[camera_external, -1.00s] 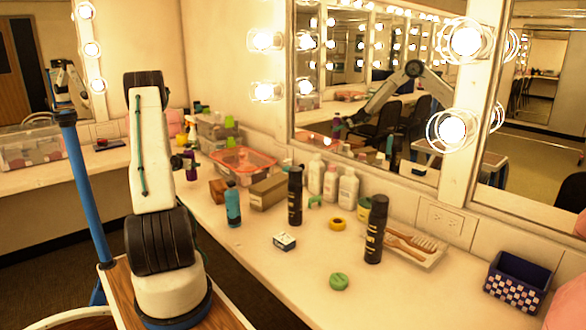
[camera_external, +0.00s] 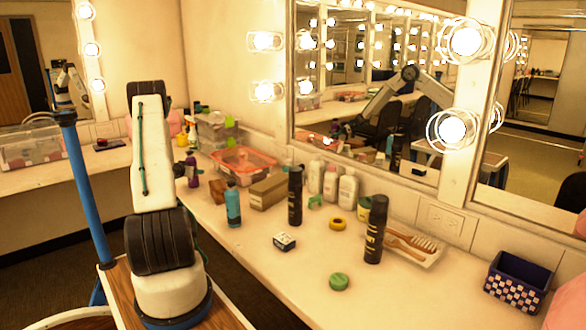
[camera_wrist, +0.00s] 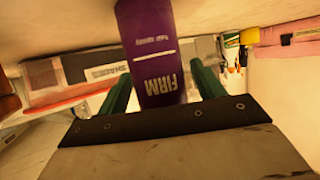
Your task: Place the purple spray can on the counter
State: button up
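The purple spray can (camera_external: 192,170) stands upright on the counter (camera_external: 262,285), just right of my white arm link in the external view. In the wrist view, which is upside down, the can (camera_wrist: 158,60) with "FIRM" on it lies between the two green fingers of my gripper (camera_wrist: 163,76). In the external view my gripper is mostly hidden behind my arm.
Close to the can are a brown box (camera_external: 217,190), a cardboard box (camera_external: 268,191), a red-rimmed bin (camera_external: 243,160) and a blue bottle (camera_external: 233,206). Black cans (camera_external: 295,196) and white bottles (camera_external: 347,189) stand farther right. The mirror (camera_external: 365,65) rises behind.

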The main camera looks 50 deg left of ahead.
jog(key=shift+r, duration=0.15)
jog(key=shift+s+d+r, duration=0.15)
jog(key=shift+s, duration=0.15)
jog(key=v, duration=1.1)
jog(key=w+d+r+m+g, duration=0.1)
jog(key=w+d+r+g, duration=0.2)
jog(key=w+d+r, duration=0.8)
jog(key=w+d+r+g, duration=0.15)
jog(key=d+r, duration=0.25)
jog(key=d, duration=0.5)
jog(key=w+d+r, duration=0.2)
jog(key=d+r, duration=0.1)
jog(key=d, duration=0.5)
jog(key=s+d+r+m+g+h, duration=0.1)
jog(key=s+d+h, duration=0.15)
jog(key=d, duration=0.75)
jog(key=s+d+r+m+g+h, duration=0.15)
jog(key=s+d, duration=0.25)
jog(key=d, duration=0.5)
jog(key=s+d+m+g+h, duration=0.3)
jog(key=s+d, duration=1.3)
jog(key=d, duration=0.2)
jog(key=shift+s+d+f, duration=0.2)
jog(key=shift+d+f, duration=0.05)
jog(key=shift+f, duration=0.15)
